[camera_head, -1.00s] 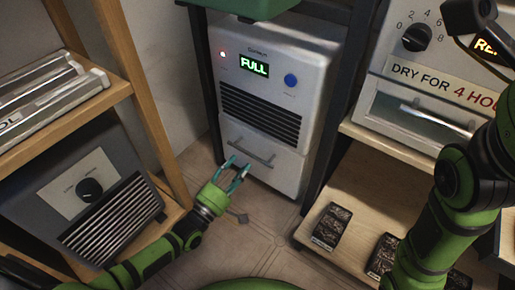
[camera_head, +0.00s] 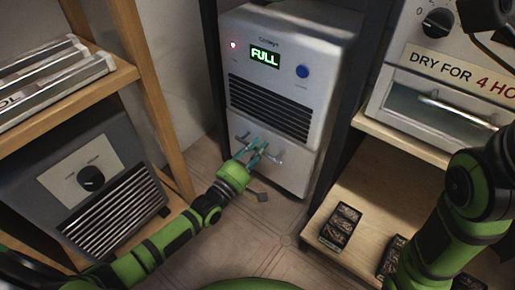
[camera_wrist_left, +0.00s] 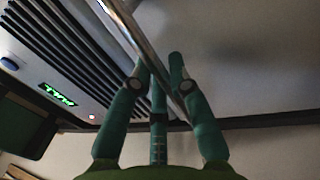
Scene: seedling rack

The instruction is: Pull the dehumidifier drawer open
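The dehumidifier (camera_head: 328,62) is a white box with a dark grille and a lit green FULL display (camera_head: 265,57). Its drawer (camera_head: 292,178) is the plain lower front and looks closed, flush with the body. The drawer's metal bar handle (camera_head: 276,159) runs across that front. My left gripper (camera_head: 256,148) is at the handle.
A wooden shelf (camera_head: 150,105) with a grey dial unit (camera_head: 90,180) stands left. Right is a dryer labelled DRY FOR 4 HO (camera_head: 452,68), above a low wooden shelf (camera_head: 375,190) with dark packets (camera_head: 341,225). Tiled floor (camera_head: 255,240) lies clear before the drawer.

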